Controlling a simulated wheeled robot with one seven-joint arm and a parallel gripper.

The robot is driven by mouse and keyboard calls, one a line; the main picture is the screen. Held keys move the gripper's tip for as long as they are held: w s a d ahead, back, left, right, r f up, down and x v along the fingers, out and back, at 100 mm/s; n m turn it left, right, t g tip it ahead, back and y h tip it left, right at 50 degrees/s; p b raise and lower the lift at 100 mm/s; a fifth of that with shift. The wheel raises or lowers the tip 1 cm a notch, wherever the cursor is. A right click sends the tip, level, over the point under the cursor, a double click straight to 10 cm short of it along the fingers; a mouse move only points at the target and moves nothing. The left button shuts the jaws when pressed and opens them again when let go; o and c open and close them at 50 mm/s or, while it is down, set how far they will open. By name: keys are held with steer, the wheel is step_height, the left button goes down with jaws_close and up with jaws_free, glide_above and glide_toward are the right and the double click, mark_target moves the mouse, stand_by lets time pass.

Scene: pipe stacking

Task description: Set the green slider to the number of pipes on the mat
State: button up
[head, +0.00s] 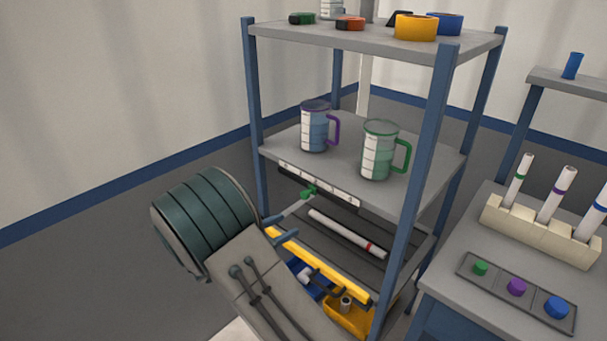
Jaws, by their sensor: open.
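The green slider (308,191) sits on a dark track with a white numbered strip (340,196) along the middle shelf's front edge, left of its centre. The numbers are too small to read. Below it, a dark mat (335,256) lies on the lower shelf. One white pipe with a red band (347,234) lies clearly on the mat. A pale edge shows to its left; I cannot tell whether it is another pipe. My gripper (277,229) is open and empty, in front of the rack's left side, below and left of the slider. My arm hides part of the lower shelf.
Two measuring jugs, purple-handled (315,130) and green-handled (379,150), stand on the middle shelf. A table (450,240) at right holds markers and buttons. Floor at left is clear.

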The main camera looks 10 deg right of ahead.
mark_target(303, 197)
steer(key=w+d+p, duration=0.1)
steer(key=w+d, duration=0.1)
steer(key=w, duration=0.1)
steer(key=w+d+r+n+t+p, duration=0.1)
steer(key=w+d, duration=0.2)
steer(key=w+d+n+t+p, duration=0.1)
steer(key=w+d, duration=0.2)
steer(key=shift+w+r, duration=0.3)
